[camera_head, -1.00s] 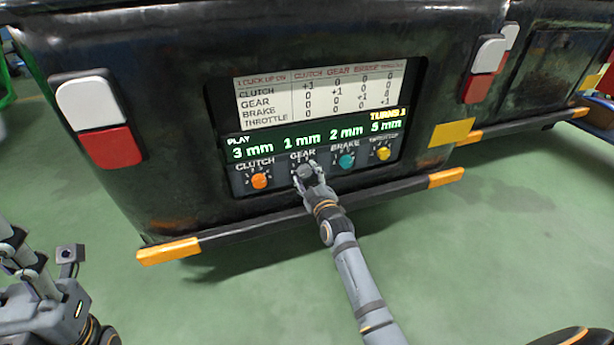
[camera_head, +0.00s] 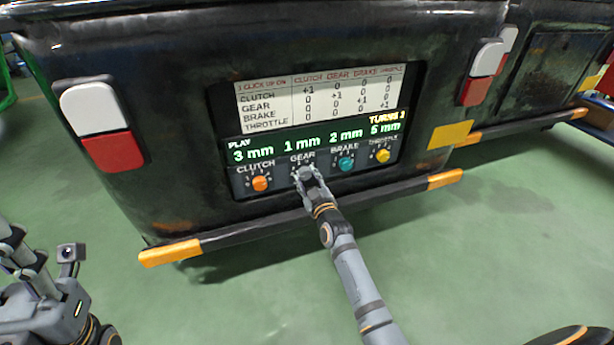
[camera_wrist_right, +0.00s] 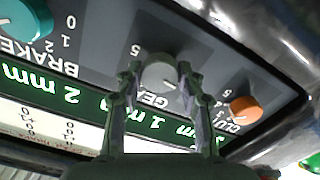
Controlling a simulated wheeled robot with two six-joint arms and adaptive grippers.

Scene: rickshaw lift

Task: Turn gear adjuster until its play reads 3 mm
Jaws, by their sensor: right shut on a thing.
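The gear adjuster (camera_wrist_right: 160,70) is a grey knob under the label GEAR, second from the left in the row in the head view. My right gripper (camera_head: 306,175) is shut on it, and its fingers mostly hide it there. In the right wrist view the two fingers of my right gripper (camera_wrist_right: 158,85) stand on either side of the knob. My left gripper (camera_head: 22,250) is partly in view at the left edge, apart from the panel.
The orange clutch knob (camera_head: 260,184) and teal brake knob (camera_head: 346,164) flank the gear knob closely. The yellow throttle knob (camera_head: 383,156) is farther right. A white chart (camera_head: 320,95) sits above the display. A dark bumper bar (camera_head: 310,215) with orange ends runs below.

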